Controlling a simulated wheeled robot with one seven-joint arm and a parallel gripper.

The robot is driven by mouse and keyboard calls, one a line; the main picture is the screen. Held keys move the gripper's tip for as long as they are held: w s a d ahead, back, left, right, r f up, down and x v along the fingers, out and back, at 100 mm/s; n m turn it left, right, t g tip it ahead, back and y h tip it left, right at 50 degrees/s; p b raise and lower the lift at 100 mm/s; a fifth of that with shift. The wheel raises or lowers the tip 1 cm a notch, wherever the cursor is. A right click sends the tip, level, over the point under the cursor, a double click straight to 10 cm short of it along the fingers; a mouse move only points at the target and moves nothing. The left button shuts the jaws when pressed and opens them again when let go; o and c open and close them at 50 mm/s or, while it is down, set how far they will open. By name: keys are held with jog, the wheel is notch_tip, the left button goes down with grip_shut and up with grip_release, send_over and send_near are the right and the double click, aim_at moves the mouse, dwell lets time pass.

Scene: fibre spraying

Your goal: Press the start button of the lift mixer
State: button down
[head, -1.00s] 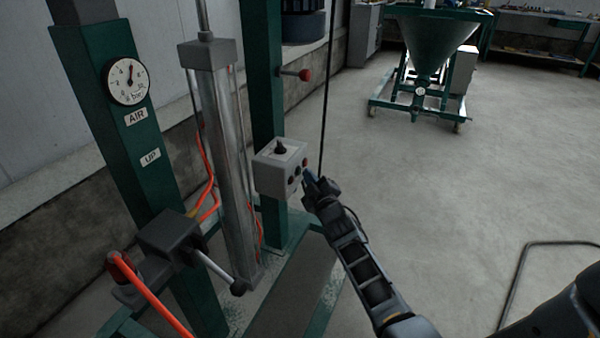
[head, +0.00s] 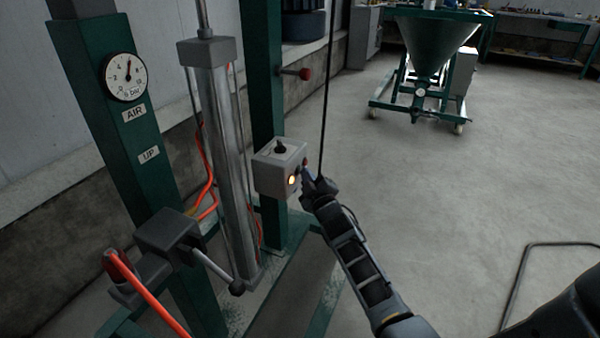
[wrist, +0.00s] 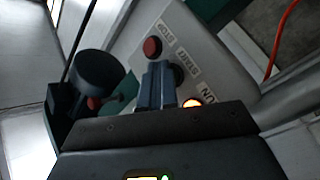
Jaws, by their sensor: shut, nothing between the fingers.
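The lift mixer's grey control box (head: 272,176) is fixed to the green post, with a black knob (head: 280,147) on top. In the wrist view its face carries a red button (wrist: 152,47) by the STOP label (wrist: 167,32), a START label (wrist: 187,66), and a glowing orange lamp (wrist: 192,103) by a partly hidden label ending in "UN". The lamp also glows in the head view (head: 292,180). My gripper (head: 306,173) is shut and empty, its fingertips (wrist: 160,68) at the panel beside START. A dark round button there is largely hidden; contact cannot be seen clearly.
A metal cylinder (head: 228,160) and a green column with a pressure gauge (head: 125,77) stand left of the box. A black cable (head: 326,90) hangs behind my gripper.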

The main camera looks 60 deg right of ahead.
jog(key=shift+s+r+p, duration=0.1)
jog(key=shift+s+p, duration=0.05)
jog(key=shift+p, duration=0.2)
jog(key=shift+s+p, duration=0.7)
jog(key=shift+p, duration=0.1)
jog(key=shift+s+d+p, duration=0.2)
jog(key=shift+s+p, duration=2.2)
jog(key=shift+s, duration=0.1)
